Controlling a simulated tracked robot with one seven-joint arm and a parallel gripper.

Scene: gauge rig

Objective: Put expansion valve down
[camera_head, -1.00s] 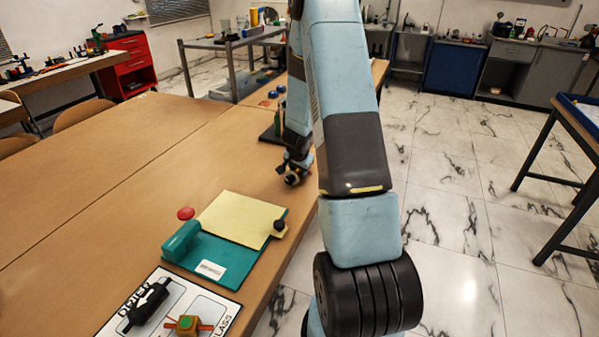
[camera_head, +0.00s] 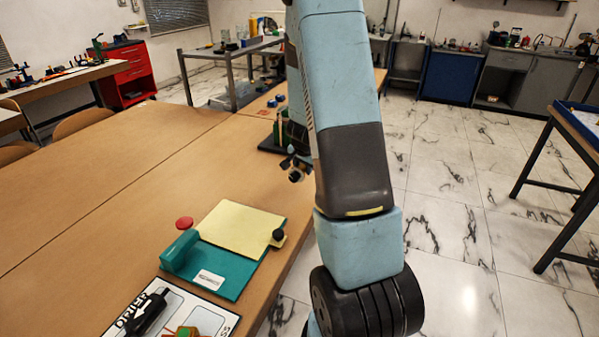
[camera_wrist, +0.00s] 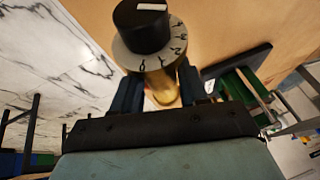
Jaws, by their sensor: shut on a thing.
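The expansion valve (camera_wrist: 143,28) shows in the wrist view as a black knob with a white mark, a pale numbered dial and a brass body. My gripper (camera_wrist: 160,88) is shut on the brass body, one dark finger on each side. In the head view, my gripper (camera_head: 294,163) is small and near the right edge of the wooden table (camera_head: 110,180), beyond the teal and yellow board. The valve's lower end is hidden, and I cannot tell whether it touches the table.
A teal board with a yellow pad (camera_head: 238,228) and red knob (camera_head: 184,223) lies nearer on the table. A white labelled mat (camera_head: 205,318) holds parts in front. A dark stand with green parts (camera_head: 273,143) is beyond my gripper. The table's left side is clear.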

